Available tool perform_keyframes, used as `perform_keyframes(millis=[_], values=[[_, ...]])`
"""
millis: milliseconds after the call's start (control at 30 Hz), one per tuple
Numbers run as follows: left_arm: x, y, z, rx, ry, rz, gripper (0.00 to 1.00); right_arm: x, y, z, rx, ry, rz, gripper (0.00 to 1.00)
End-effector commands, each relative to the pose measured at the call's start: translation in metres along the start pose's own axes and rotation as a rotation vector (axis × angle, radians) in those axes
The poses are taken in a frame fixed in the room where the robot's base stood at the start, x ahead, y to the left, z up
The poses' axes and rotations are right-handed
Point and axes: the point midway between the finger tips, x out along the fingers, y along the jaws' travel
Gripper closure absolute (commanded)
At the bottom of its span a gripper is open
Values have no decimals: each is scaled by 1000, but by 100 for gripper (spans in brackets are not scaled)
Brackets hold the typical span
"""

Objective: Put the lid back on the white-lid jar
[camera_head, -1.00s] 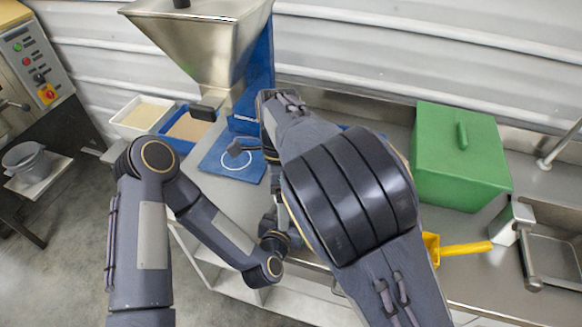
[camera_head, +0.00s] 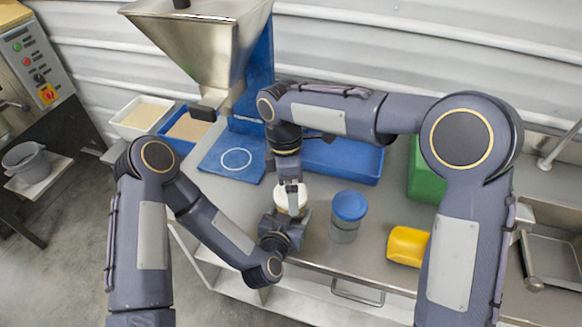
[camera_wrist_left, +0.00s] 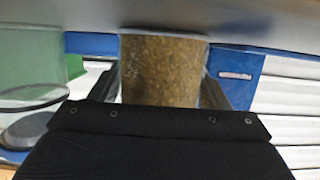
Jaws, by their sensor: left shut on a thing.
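The white-lid jar (camera_wrist_left: 165,68) is filled with brown granules and sits between the fingers of my left gripper in the left wrist view. My left gripper (camera_head: 290,226) is shut on it at the front of the bench. The round white lid (camera_head: 283,203) shows just above the left gripper in the head view. My right gripper (camera_head: 289,188) points down at the lid from above, its fingertips at the lid's top. Whether its fingers grip the lid, and whether the lid rests on the jar's rim, I cannot tell.
A blue-lidded jar (camera_head: 348,208) stands close on the right. Beyond it are a yellow scoop (camera_head: 407,246) and a partly hidden green box (camera_head: 424,178). A blue tray (camera_head: 340,160) lies behind. The blue plate with a white ring (camera_head: 218,165) under the steel hopper (camera_head: 205,45) is clear.

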Motion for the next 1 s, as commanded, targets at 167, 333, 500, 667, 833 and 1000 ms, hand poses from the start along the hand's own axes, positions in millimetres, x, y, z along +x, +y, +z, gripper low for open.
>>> perform_keyframes(millis=[167,333,500,667,833,1000], values=[[0,0,0,0,1,0,94,-16,14,5,-420,9,98,5],[0,0,0,0,1,0,94,-27,22,8,-649,-6,156,5],[0,0,0,0,1,0,94,-30,24,9,-721,-14,174,5],[0,0,0,0,1,0,94,-30,24,9,-722,-14,174,5],[0,0,0,0,1,0,94,-28,24,8,-721,-14,172,5],[0,0,0,0,1,0,94,-10,27,8,-721,-14,169,5]])
